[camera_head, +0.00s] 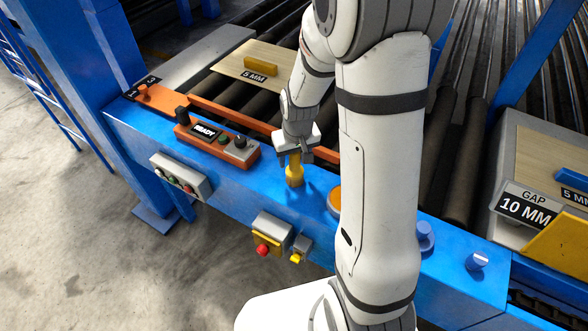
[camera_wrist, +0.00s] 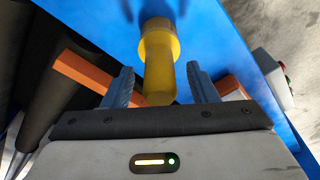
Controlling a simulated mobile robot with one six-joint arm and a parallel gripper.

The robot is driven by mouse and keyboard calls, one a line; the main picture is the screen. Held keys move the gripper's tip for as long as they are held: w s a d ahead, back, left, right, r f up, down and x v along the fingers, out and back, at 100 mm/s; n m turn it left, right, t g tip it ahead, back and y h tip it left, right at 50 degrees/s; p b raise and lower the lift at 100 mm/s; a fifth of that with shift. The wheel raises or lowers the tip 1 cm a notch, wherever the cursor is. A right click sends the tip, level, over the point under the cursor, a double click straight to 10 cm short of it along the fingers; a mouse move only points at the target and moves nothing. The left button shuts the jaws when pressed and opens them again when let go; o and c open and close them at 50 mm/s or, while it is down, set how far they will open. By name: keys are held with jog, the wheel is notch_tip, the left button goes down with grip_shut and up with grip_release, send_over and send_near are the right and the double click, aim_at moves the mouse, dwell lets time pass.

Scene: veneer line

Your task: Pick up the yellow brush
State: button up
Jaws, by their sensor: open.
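The yellow brush (camera_head: 295,173) stands upright on the blue ledge of the line, with a wider lower part and a narrower handle. In the wrist view the yellow brush (camera_wrist: 160,68) lies between the two blue-grey fingers, its handle pointing toward the palm. My gripper (camera_head: 295,155) is right above it, at the handle. My gripper (camera_wrist: 161,85) is open, with a finger on each side and a visible gap to the handle on both sides. The top of the handle is partly hidden by my gripper in the head view.
An orange control box reading READY (camera_head: 207,134) sits left of the brush on the ledge. An orange rail (camera_head: 240,121) runs behind it. An orange round thing (camera_head: 334,201) and blue knobs (camera_head: 477,262) are to the right. Dark rollers (camera_head: 455,170) lie behind.

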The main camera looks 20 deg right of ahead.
jog(key=shift+c, duration=0.4)
jog(key=c, duration=1)
notch_tip(320, 180, up, 10)
jog(key=shift+r+b, duration=0.1)
jog(key=shift+b, duration=0.4)
